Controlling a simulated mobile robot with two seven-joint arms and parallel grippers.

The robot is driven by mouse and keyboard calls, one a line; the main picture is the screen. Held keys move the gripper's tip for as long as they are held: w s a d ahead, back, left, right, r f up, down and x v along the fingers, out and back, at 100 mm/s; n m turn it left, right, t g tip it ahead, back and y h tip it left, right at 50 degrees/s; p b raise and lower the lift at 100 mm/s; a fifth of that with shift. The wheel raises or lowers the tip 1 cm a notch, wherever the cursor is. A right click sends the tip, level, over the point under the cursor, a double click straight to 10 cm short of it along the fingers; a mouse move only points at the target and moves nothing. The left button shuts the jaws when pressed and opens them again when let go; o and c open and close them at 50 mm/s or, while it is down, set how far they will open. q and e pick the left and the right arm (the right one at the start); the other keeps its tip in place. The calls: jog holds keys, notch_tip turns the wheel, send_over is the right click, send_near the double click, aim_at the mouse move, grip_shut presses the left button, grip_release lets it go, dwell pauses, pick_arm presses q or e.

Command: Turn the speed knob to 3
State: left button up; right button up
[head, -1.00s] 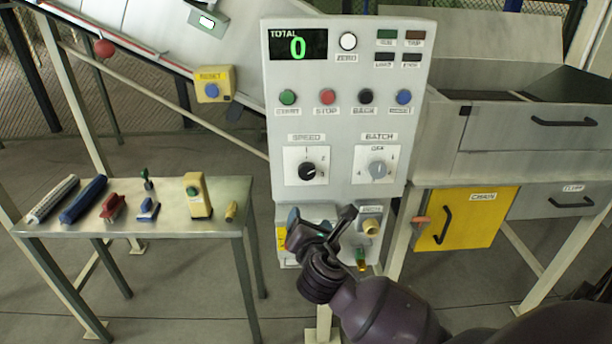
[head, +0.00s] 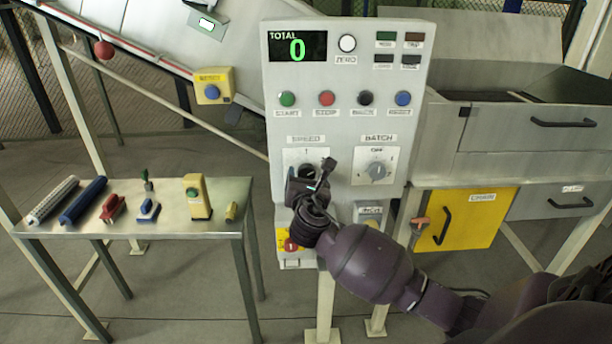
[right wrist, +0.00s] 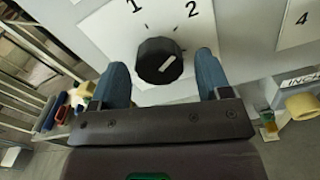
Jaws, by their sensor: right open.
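The black speed knob (right wrist: 159,61) sits on a white dial plate in the right wrist view, with 1 and 2 printed above it; no 3 can be read there. A short white mark on its face slants toward the upper right. My right gripper (right wrist: 162,78) is open, with one blue finger on each side of the knob and gaps visible. In the head view my right gripper (head: 311,172) is in front of the speed dial plate (head: 306,154) and covers much of the knob. My left gripper is not in view.
The batch knob (head: 376,171) is right of the speed dial. Coloured buttons (head: 326,98) and a display reading 0 (head: 298,46) are above. A metal table (head: 160,221) with several small tools stands left.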

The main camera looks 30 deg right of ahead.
jog(key=shift+w+d, duration=0.3)
jog(key=shift+w, duration=0.2)
jog(key=c, duration=0.9)
jog(key=shift+m, duration=0.4)
jog(key=m, duration=0.5)
jog(key=shift+a+m, duration=0.1)
jog(key=shift+m, duration=0.3)
jog(key=m, duration=0.5)
jog(key=shift+r+b, duration=0.15)
jog(key=shift+b, duration=0.2)
jog(key=shift+m, duration=0.4)
